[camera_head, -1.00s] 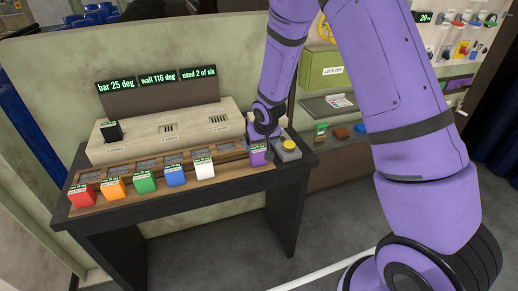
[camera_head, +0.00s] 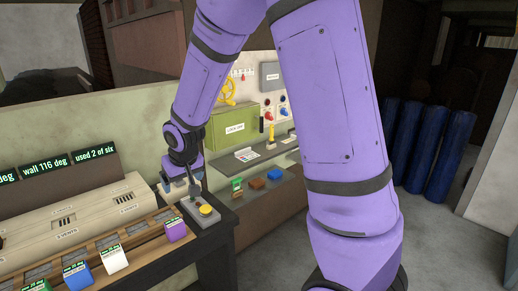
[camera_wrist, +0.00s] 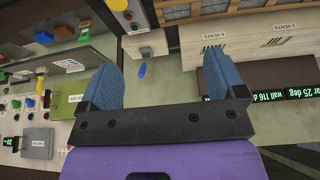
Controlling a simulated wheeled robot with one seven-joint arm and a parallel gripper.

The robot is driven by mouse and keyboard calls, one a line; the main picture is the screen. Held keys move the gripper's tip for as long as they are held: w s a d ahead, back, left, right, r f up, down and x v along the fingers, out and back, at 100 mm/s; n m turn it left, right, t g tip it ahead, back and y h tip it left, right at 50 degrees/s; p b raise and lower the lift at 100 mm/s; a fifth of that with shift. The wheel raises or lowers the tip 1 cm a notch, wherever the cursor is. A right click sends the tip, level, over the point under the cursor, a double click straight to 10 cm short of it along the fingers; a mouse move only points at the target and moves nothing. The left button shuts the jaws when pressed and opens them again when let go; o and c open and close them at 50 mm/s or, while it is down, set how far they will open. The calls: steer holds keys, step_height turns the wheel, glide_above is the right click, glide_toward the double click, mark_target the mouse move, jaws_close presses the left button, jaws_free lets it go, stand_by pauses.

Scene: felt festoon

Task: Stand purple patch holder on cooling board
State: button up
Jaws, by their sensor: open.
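The purple patch holder (camera_head: 175,230) stands at the right end of the row of coloured holders on the dark table, with a small green readout on its top. The long pale vented board (camera_head: 70,222) behind the row looks like the cooling board; its left part is cut off. My gripper (camera_head: 180,188) is behind the purple holder, apart from it, near the table's back right corner. In the wrist view my gripper (camera_wrist: 160,62) is open, with nothing between its blue fingers. The purple holder is not visible in that view.
White (camera_head: 113,258) and blue (camera_head: 77,276) holders stand left of the purple one. A grey box with a yellow button (camera_head: 206,210) sits at the table's right end, close to my gripper. A wall shelf (camera_head: 262,192) with small coloured blocks is further right.

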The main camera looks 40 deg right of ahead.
steer(key=s+d+r, duration=0.1)
steer(key=s+r, duration=0.8)
steer(key=s, duration=0.5)
steer(key=s+d+r, duration=0.2)
steer(key=s+r, duration=0.7)
steer(key=s, duration=0.6)
steer(key=shift+d+r, duration=0.15)
steer(key=shift+r, duration=0.25)
